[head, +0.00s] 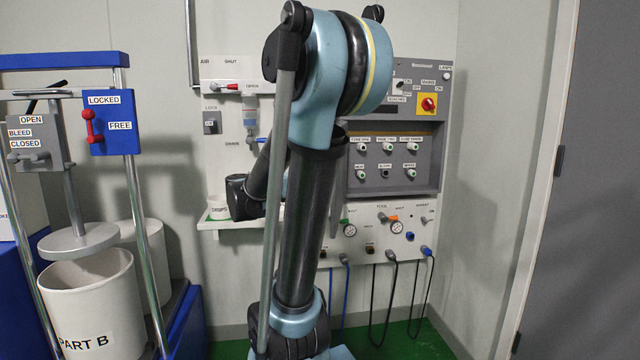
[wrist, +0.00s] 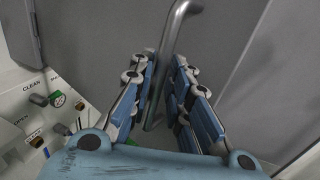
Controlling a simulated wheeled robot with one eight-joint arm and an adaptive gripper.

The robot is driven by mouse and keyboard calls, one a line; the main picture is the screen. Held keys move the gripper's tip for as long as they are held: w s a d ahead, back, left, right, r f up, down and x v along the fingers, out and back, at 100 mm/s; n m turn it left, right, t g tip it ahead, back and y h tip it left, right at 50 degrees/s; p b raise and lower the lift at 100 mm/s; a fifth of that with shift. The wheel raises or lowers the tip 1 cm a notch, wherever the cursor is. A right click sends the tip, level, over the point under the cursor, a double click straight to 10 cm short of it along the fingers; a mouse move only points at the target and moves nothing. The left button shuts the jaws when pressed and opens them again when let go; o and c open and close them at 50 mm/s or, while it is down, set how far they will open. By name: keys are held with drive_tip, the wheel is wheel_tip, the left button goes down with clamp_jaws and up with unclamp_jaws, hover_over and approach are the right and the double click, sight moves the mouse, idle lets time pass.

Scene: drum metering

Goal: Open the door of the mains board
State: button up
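The mains board (head: 443,105) is a grey cabinet on the back wall, with a red rotary switch (head: 428,104) on a yellow plate. Its lower recess shows several labelled buttons uncovered. A thin grey edge (head: 337,195) at its left side looks like the door seen nearly edge-on, mostly behind my arm. In the wrist view a bent grey bar handle (wrist: 183,16) runs between the two fingers of my gripper (wrist: 165,62). The fingers are drawn in close on both sides of the bar. In the head view my gripper is hidden behind my arm.
A white panel with gauges (head: 397,228) and knobs lies below the board, with hanging cables (head: 391,290). A shelf (head: 225,224) is left of my arm. A blue-framed drum station (head: 118,122) stands at left. Green floor below the panel is partly free.

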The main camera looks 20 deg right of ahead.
drive_tip(key=a, duration=1.2)
idle(0.4)
idle(0.4)
